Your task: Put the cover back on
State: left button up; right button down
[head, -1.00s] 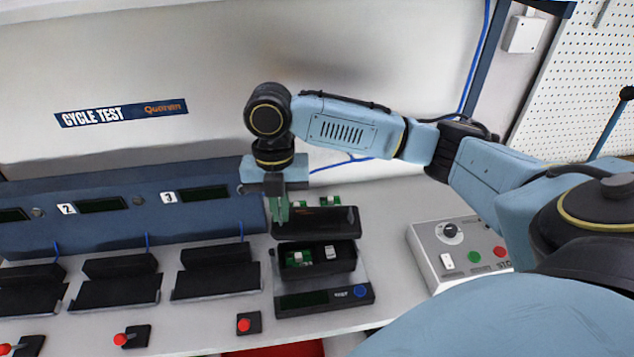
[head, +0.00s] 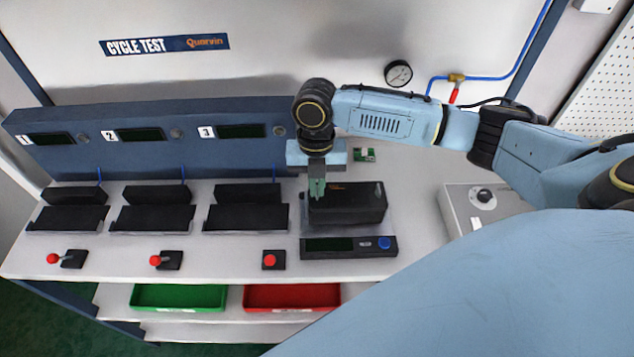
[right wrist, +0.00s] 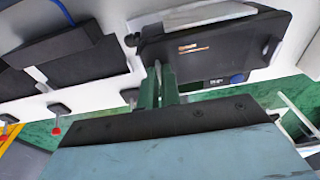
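The black cover (head: 350,200) is over the positioner's housing on the test stand (head: 322,245), and the inside of the housing is hidden. I cannot tell whether the cover is fully seated. My right gripper (head: 317,190) points down at the cover's left end, its green fingers close together on the cover's edge. In the right wrist view the fingers (right wrist: 158,80) overlap the edge of the cover (right wrist: 215,50), with only a narrow gap between them. My left gripper is not in view.
Black cradles (head: 245,217) stand in a row to the left, with red-knobbed levers (head: 155,260) in front. A small green circuit board (head: 364,155) lies behind the cover. A grey control box (head: 475,205) is at right. Green (head: 178,296) and red (head: 292,296) trays are below.

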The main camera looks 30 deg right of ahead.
jog(key=c, duration=1.6)
grip_release()
notch_tip(320, 180, up, 12)
jog(key=w, duration=0.1)
jog(key=shift+w+d, duration=0.15)
jog(key=shift+d, duration=0.15)
